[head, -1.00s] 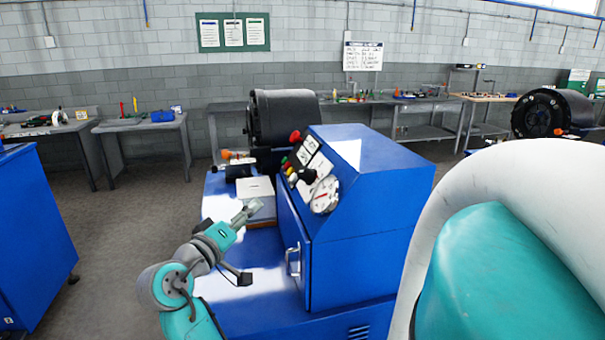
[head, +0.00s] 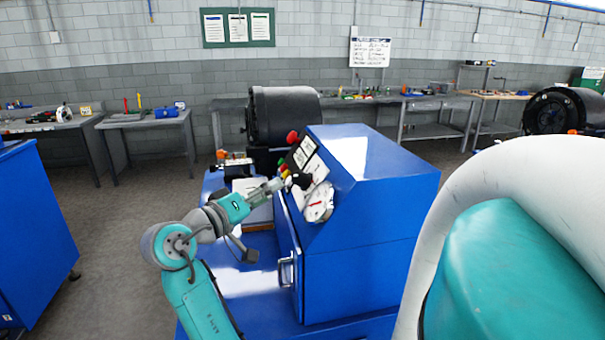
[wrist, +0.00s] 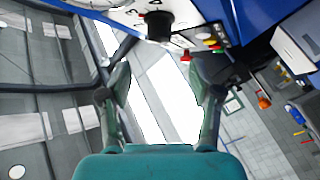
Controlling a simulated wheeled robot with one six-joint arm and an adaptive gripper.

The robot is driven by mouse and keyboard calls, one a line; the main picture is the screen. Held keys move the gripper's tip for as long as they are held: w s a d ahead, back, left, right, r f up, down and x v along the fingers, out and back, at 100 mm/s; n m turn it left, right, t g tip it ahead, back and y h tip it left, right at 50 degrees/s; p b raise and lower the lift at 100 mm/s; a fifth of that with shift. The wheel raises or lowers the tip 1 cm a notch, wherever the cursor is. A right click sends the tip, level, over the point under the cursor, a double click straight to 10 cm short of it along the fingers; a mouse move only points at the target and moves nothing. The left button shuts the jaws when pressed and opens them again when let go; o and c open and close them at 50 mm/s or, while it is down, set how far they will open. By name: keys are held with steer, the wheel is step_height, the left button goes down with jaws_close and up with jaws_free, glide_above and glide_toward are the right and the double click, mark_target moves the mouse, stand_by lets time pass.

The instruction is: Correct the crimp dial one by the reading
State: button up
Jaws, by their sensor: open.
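The black crimp dial (head: 303,181) sits on the sloped white panel of the blue crimper (head: 370,210). In the wrist view the dial (wrist: 158,25) stands out from a white plate with printed numbers, ahead of my fingertips. A round white gauge (head: 319,203) with a red needle is just below the dial; its reading is too small to tell. My gripper (head: 278,184) is close to the dial's left side in the head view. In the wrist view my gripper (wrist: 163,78) is open, with nothing between the fingers; the dial lies beyond them.
Red, yellow and green buttons (head: 284,170) are beside the dial; the red button (wrist: 185,57) shows near the right finger. A black crimp head (head: 284,115) stands behind. A door handle (head: 287,270) juts from the cabinet front. Another blue cabinet (head: 35,240) is at left.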

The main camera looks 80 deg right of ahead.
mark_target(294, 179)
steer(key=x, duration=1)
steer(key=shift+s+d, duration=0.15)
steer(key=shift+d, duration=0.2)
steer(key=c, duration=1.1)
